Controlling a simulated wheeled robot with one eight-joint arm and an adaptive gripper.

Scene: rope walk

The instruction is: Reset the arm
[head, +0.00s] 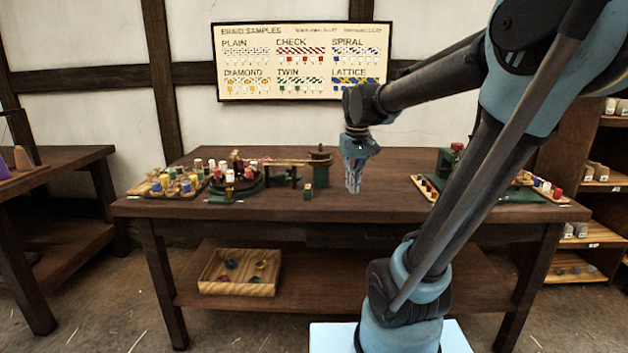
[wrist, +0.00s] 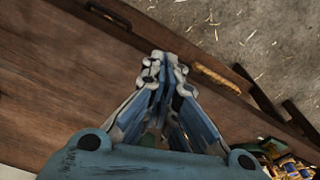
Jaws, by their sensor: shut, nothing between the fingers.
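My gripper (head: 354,190) points down above the middle of the wooden table (head: 390,205) in the head view. In the wrist view my gripper (wrist: 160,62) has its fingertips together, with nothing between them. My blue arm reaches in from the right of the head view and bends down to the gripper. The gripper hangs to the right of the small green block and the braiding stand. I cannot tell how far its tips are above the tabletop.
A round green stand with bobbins (head: 236,178) and a tray of spools (head: 170,186) are on the table's left. A narrow tray (head: 424,188) lies on its right. A wooden box (head: 240,272) sits on the lower shelf. A braid samples board (head: 300,62) hangs behind.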

